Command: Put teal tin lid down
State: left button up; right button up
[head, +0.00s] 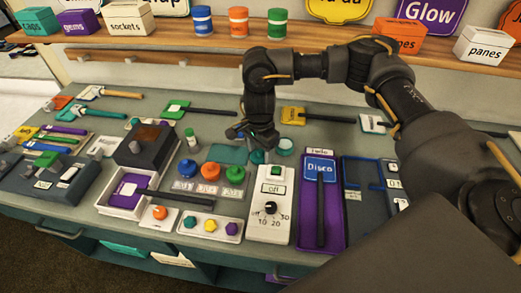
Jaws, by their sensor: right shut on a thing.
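My right gripper (256,143) hangs over the middle of the table, with its arm coming in from the right. It is shut on the teal tin lid (257,157), which is small here and partly hidden by the fingers. A flat teal mat (228,154) lies just left of the gripper. My left gripper is not in view.
A white timer box (271,204) stands in front of the gripper, with a purple tray (333,227) to its right. Orange (210,172) and green (235,174) round pieces lie front left. A wooden shelf (180,42) with tins and boxes runs along the back.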

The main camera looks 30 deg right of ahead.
aim_at(260, 152)
jog(key=o, duration=0.9)
jog(key=shift+o, duration=0.2)
jog(key=shift+r+p, duration=0.35)
jog(key=shift+p, duration=0.05)
notch_tip(260, 152, up, 12)
jog(key=b, duration=0.1)
jog(key=shift+r, duration=0.15)
